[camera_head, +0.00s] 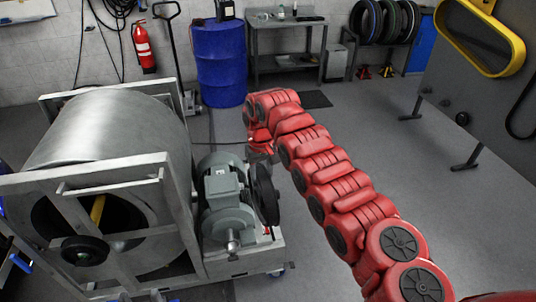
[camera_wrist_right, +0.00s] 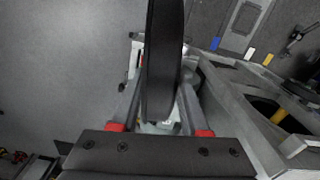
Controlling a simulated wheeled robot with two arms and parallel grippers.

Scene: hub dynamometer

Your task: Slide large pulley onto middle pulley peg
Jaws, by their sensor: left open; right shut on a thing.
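The large pulley (camera_head: 266,194) is a dark disc seen nearly edge-on at the right side of the grey motor (camera_head: 224,196). My right gripper (camera_head: 262,158) comes from above, and its fingers are shut on the pulley. In the right wrist view the pulley (camera_wrist_right: 163,60) stands edge-on between the two grey fingers of the right gripper (camera_wrist_right: 160,100). I cannot tell whether the pulley touches the motor or its shaft. Small dark round parts, possibly pegs, show on the grey panel (camera_head: 462,118); I cannot tell which is the middle pulley peg. My left gripper is not in view.
The roller stand (camera_head: 110,130) with its metal frame fills the left. The panel at right carries a yellow belt loop (camera_head: 510,50) and stands on dark feet. A blue drum (camera_head: 220,62) and workbench (camera_head: 285,22) stand behind. Floor between my right arm and the panel is clear.

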